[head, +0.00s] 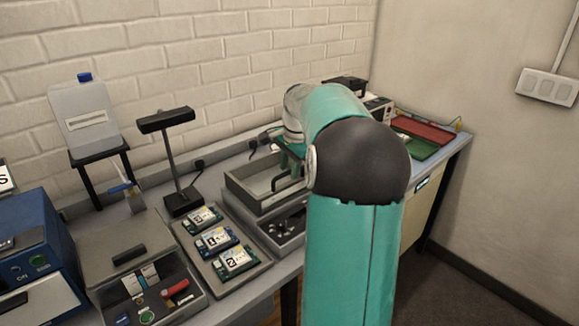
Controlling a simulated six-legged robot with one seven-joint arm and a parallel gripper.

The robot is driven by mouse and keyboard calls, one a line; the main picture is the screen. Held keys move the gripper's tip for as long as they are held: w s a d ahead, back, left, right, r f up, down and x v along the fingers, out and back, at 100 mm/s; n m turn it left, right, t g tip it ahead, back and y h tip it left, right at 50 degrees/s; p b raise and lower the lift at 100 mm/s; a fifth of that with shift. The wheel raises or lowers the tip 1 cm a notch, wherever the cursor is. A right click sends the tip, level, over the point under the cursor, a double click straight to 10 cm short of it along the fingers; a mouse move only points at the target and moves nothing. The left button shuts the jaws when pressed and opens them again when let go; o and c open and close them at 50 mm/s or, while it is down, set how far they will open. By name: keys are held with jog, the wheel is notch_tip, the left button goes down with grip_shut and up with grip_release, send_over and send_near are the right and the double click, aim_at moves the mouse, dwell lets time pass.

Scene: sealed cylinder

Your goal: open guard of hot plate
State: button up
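A grey open-topped box (240,193) with a dark handle (291,186) on its right side stands at the middle of the bench. A grey unit (268,232) with dark round parts on top sits just in front of it. I cannot tell for sure which of these is the hot plate or its guard. My teal arm reaches over the bench and hides much of its right part. A teal part of my gripper (289,156) shows just above the box's far right side, close to the handle. Its fingertips are not clear, and I cannot tell whether it touches anything.
Numbered circuit boards (214,239) lie on a grey tray left of the box. A black lamp (168,120), a plastic jug (88,115) on a stand and a blue machine (38,255) stand further left. Red and green trays (425,133) lie at the right end. A wall backs the bench.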

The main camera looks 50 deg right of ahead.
jog(key=shift+w, duration=0.1)
grip_shut()
